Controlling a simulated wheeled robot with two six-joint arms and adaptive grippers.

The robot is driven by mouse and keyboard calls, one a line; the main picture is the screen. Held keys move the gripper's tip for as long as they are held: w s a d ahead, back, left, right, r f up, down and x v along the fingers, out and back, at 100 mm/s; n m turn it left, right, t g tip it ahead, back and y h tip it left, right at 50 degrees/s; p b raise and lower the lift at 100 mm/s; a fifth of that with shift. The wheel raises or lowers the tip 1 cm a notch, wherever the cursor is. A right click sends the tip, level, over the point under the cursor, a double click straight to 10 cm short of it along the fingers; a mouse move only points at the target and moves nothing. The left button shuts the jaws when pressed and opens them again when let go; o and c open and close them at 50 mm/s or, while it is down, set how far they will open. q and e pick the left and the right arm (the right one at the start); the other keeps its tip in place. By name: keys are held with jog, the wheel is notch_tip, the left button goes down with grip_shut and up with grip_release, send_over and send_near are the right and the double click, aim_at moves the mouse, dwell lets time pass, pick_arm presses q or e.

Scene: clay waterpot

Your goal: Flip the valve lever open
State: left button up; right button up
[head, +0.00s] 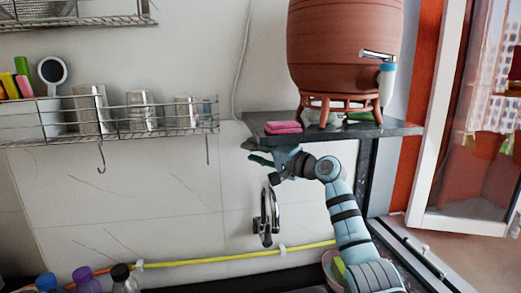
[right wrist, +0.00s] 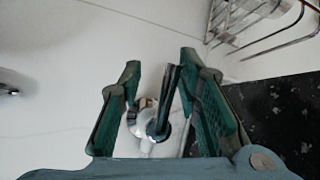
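A chrome fitting with a round base (right wrist: 148,112) shows on the white wall in the right wrist view. A narrow, dark shiny bar (right wrist: 166,100), which looks like its lever, stands out from it. My right gripper (right wrist: 158,82) is open, with its green fingers on either side of the bar. The bar is closer to the right-hand finger; I cannot tell whether they touch. In the head view my right gripper (head: 255,152) is just below the dark shelf, above a curved chrome faucet (head: 267,215). The lever is not clear there. My left gripper is out of view.
A clay waterpot (head: 345,48) with its own tap (head: 386,82) stands on the dark shelf (head: 395,129), beside pink cloths (head: 283,127). A wire rack (head: 165,120) holds metal cups at left. A yellow hose (head: 210,257) and bottles (head: 84,278) are below.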

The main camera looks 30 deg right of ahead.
jog(key=shift+d+f, duration=0.15)
jog(key=shift+d, duration=0.7)
jog(key=shift+c, duration=0.7)
jog(key=shift+d, duration=0.15)
jog(key=c, duration=0.4)
grip_shut()
jog(key=shift+s+a, duration=0.25)
jog(key=shift+a, duration=0.4)
jog(key=shift+r+m+t+b, duration=0.2)
jog(key=shift+m+t+b, duration=0.5)
jog(key=shift+m+b, duration=0.2)
jog(key=shift+r+m+t, duration=0.3)
jog(key=shift+m+t, duration=0.1)
jog(key=shift+m, duration=0.1)
jog(key=shift+r, duration=0.2)
jog(key=shift+o, duration=2.1)
grip_release()
jog(key=shift+w+r, duration=0.1)
jog(key=shift+w, duration=0.05)
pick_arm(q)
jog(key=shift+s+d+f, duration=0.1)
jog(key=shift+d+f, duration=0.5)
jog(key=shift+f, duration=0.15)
pick_arm(e)
jog(key=shift+o, duration=0.6)
jog(key=shift+w, duration=0.2)
